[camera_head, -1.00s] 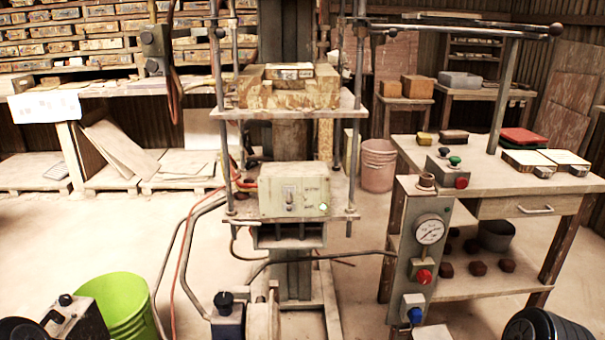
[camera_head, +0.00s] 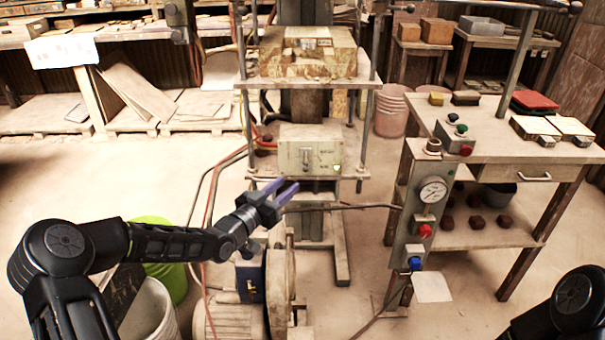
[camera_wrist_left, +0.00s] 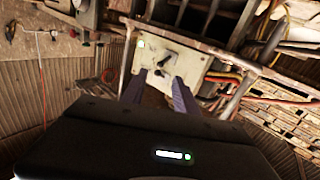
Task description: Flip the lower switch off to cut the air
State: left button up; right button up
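A pale switch box (camera_head: 329,150) is on the press, with a small lever (camera_head: 306,158) on its front. Lower down, a dark blue box (camera_head: 250,280) with a small light toggle stands beside a motor-like drum; I cannot tell which switch the task names. My left gripper (camera_head: 289,182) is open and empty, in front of and below the pale box, apart from it. In the left wrist view the pale box (camera_wrist_left: 189,62) with its dark lever (camera_wrist_left: 165,62) lies beyond the spread fingers (camera_wrist_left: 158,78). My right gripper is not in view.
A post with a gauge (camera_head: 433,190), a red knob and a blue knob stands right of the press, before a wooden table (camera_head: 480,130). A bent pipe (camera_head: 345,207) crosses below the pale box. A green bucket (camera_head: 175,280) is at lower left.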

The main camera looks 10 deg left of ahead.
aim_at(306, 167)
pick_arm(q)
jog(key=x, duration=0.7)
jog(key=shift+w, duration=0.3)
jog(key=shift+d, duration=0.1)
grip_shut()
